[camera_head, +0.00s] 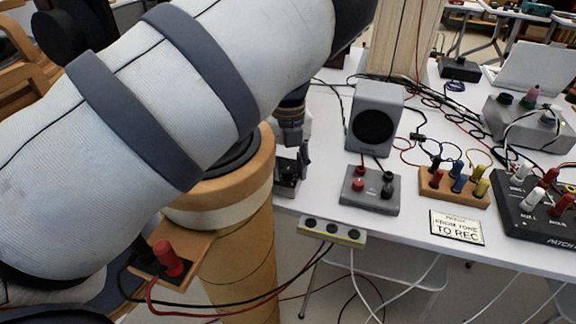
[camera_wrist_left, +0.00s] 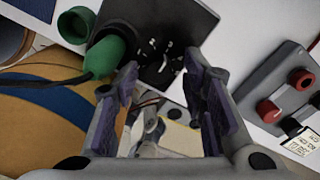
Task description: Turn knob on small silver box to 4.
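In the head view a small box with a dark front (camera_head: 287,178) stands at the table's left edge, mostly hidden by my arm and gripper. My left gripper (camera_head: 291,125) points down just above it. In the left wrist view a dark panel with white dial marks (camera_wrist_left: 165,62) lies beyond the fingertips, a green plug (camera_wrist_left: 108,58) at its left. I cannot tell whether this panel belongs to the small box. The fingers of my left gripper (camera_wrist_left: 163,85) are spread apart, with nothing clearly held. The knob's setting cannot be read. My right gripper is not in view.
A grey box with red and black knobs (camera_head: 370,198) stands in front of a speaker (camera_head: 374,118). A wooden block with coloured plugs (camera_head: 452,197), a sign (camera_head: 457,228) and a black patch panel (camera_head: 535,222) are farther right. Cables hang past the front edge.

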